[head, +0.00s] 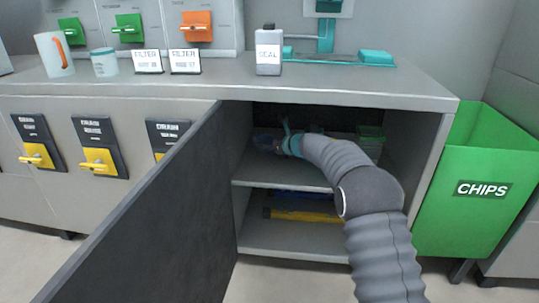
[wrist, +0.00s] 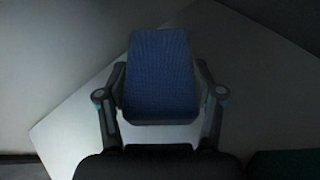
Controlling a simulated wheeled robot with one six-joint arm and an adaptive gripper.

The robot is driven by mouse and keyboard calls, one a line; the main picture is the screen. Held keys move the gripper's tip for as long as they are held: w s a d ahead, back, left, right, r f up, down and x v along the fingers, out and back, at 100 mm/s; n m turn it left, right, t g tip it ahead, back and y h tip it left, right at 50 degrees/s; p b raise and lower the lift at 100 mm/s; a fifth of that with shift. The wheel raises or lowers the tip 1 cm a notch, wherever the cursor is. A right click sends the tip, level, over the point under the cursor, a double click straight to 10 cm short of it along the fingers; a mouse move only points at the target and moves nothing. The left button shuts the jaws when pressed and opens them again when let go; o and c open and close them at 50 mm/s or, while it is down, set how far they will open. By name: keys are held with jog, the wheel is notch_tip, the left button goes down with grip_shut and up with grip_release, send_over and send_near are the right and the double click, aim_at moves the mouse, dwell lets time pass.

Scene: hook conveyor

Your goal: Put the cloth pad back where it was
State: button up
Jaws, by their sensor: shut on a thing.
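The blue cloth pad (wrist: 160,75) sits between the two fingers of my gripper (wrist: 161,88) in the wrist view. My gripper is shut on it. Under and behind the pad is a pale flat surface (wrist: 75,125), which looks like a cabinet shelf; I cannot tell whether the pad touches it. In the head view my gripper (head: 284,140) reaches into the open cabinet above its upper shelf (head: 262,172). The pad is hard to make out there in the shade.
The dark cabinet door (head: 150,215) stands open at the left. A green item (head: 370,138) stands at the right of the upper shelf. A yellow item (head: 300,216) and a dark blue one lie below. A green CHIPS bin (head: 475,190) stands right of the cabinet.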

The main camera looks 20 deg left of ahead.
aim_at(270, 157)
jog(key=shift+f+b, duration=0.3)
jog(key=shift+f, duration=1.45)
jog(key=o, duration=1.1)
jog(key=shift+f, duration=0.1)
jog(key=shift+o, duration=0.2)
jog(key=shift+r, duration=0.2)
jog(key=b+v, duration=0.1)
jog(key=v, duration=1.1)
